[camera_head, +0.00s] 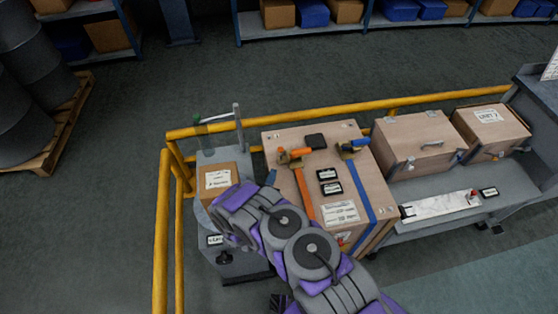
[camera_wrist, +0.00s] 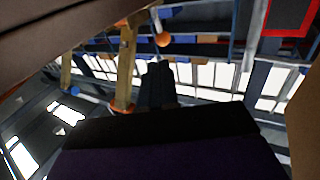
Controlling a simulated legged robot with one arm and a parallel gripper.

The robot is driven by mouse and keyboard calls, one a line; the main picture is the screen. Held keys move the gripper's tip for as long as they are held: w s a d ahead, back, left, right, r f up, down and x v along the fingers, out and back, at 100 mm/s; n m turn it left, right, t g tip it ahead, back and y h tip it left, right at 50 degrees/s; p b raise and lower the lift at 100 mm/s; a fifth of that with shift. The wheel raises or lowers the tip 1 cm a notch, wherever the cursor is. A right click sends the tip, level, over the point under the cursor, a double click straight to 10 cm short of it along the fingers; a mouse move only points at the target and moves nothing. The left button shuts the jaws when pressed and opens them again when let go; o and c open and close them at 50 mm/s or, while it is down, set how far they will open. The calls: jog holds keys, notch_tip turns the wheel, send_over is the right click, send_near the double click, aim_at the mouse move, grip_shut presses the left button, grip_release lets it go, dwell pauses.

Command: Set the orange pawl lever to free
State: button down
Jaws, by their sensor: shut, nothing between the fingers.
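A pale wooden crate (camera_head: 283,137) carries an orange strap (camera_head: 304,195) with a ratchet. The orange pawl lever (camera_head: 298,153) lies at the strap's upper end, pointing right. A blue strap (camera_head: 363,188) beside it has its own blue-handled lever (camera_head: 356,142). My gripper (camera_wrist: 157,82) shows as dark, closed fingers in the wrist view. A round orange piece (camera_wrist: 163,40) shows beyond the fingertips; I cannot tell whether it is the lever.
A small cardboard box (camera_head: 217,182) sits on a grey stand left of the crate. A yellow rail (camera_head: 265,118) runs behind and left. Two wooden cases (camera_head: 415,145) stand on a grey bench at right. Black labels (camera_head: 328,174) and a black pad (camera_head: 315,141) lie on the crate.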

aim_at(279, 151)
jog(key=w+b, duration=0.1)
jog(key=w, duration=0.4)
jog(key=shift+a+f, duration=0.1)
jog(key=shift+f, duration=0.05)
jog(key=w+d, duration=0.1)
jog(key=w+b, duration=0.1)
jog(key=w, duration=0.1)
jog(key=shift+d+r, duration=0.2)
jog(key=shift+d, duration=0.15)
jog(key=shift+w+d+r, duration=0.1)
jog(key=shift+w+d, duration=0.1)
jog(key=shift+a, duration=0.6)
jog(key=shift+w+d+r+n+g+p, duration=0.3)
jog(key=shift+w+r+g+p, duration=0.05)
jog(key=shift+g+p, duration=0.25)
jog(key=shift+w, duration=0.15)
jog(key=shift+w+a+r+n+g+p, duration=0.1)
jog(key=shift+w+a+n+g+p, duration=0.2)
jog(key=shift+g, duration=0.3)
jog(key=shift+w+a+r+n+g+p, duration=0.1)
jog(key=shift+w+n+g+p, duration=0.1)
jog(key=shift+w+g+p, duration=0.3)
jog(key=shift+w+a+f+n+g+y, duration=0.2)
jog(key=shift+w+n+g+y, duration=0.15)
jog(key=shift+g, duration=0.55)
jog(key=shift+w+f+p, duration=0.1)
jog(key=shift+w+p, duration=0.05)
jog(key=shift+p, duration=0.15)
jog(key=shift+w, duration=0.15)
